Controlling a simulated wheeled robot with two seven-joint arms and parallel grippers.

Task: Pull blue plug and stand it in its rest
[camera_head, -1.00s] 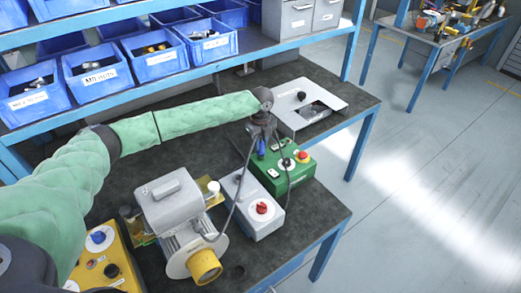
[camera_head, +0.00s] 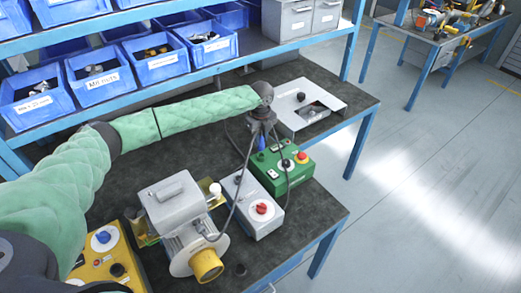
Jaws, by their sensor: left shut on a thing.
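My left gripper (camera_head: 262,131) points down above the back left of the green box (camera_head: 284,168). It is shut on the blue plug (camera_head: 261,143), a small blue piece showing just under its fingers. Whether the plug's lower end is clear of the box I cannot tell. A dark cable hangs from the gripper down to the front, by the grey box with a red knob (camera_head: 257,210) and the blower (camera_head: 180,215). Which thing is the plug's rest I cannot tell. My right gripper is not in view.
A pale plate with a cut-out and black knob (camera_head: 301,97) lies behind the green box. A yellow box (camera_head: 103,258) stands at front left, under my arm. Blue bins (camera_head: 100,74) line the shelf behind. The bench's right edge is clear.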

